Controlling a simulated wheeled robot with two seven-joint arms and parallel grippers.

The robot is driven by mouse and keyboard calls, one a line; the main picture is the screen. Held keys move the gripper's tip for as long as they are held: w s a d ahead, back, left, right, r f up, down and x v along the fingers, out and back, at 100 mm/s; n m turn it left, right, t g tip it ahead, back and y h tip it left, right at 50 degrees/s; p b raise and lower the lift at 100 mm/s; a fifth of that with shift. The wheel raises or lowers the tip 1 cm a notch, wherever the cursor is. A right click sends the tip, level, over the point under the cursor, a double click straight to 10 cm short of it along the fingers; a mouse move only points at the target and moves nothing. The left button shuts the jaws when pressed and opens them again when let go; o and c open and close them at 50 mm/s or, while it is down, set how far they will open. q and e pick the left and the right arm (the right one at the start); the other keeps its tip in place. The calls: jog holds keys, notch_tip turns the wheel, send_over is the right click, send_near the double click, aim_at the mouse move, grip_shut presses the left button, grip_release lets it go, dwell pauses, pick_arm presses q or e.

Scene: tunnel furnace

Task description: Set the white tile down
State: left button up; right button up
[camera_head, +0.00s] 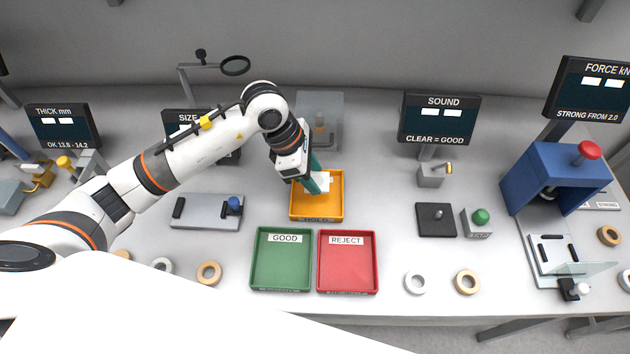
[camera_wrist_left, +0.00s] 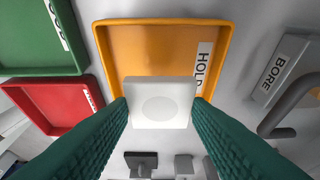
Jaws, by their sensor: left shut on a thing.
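The white tile (camera_wrist_left: 160,103) is a square block with a round mark on its face. My left gripper (camera_head: 317,184) has its teal fingers on both sides of it and is shut on it. In the head view the tile shows only partly beside the fingers, over the orange tray (camera_head: 332,214). In the left wrist view the tile overlaps one edge of the orange tray (camera_wrist_left: 165,50), whose label reads HOLD. I cannot tell whether the tile touches the tray. My right gripper is not in view.
A green GOOD tray (camera_head: 282,268) and a red REJECT tray (camera_head: 348,268) stand side by side in front of the orange tray; both look empty. A clear-walled station (camera_head: 320,108) stands behind. Loose rings (camera_head: 209,273) lie on the table. Bare table lies right of the orange tray.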

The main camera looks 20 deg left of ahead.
aim_at(312, 196)
pick_arm(q)
jog(key=shift+f, duration=0.55)
jog(key=shift+w+f, duration=0.1)
jog(key=shift+f, duration=0.25)
notch_tip(312, 196, down, 4)
jog(key=shift+r+p, duration=0.15)
jog(key=shift+p, duration=0.3)
jog(key=o, duration=1.1)
jog(key=shift+c, duration=0.2)
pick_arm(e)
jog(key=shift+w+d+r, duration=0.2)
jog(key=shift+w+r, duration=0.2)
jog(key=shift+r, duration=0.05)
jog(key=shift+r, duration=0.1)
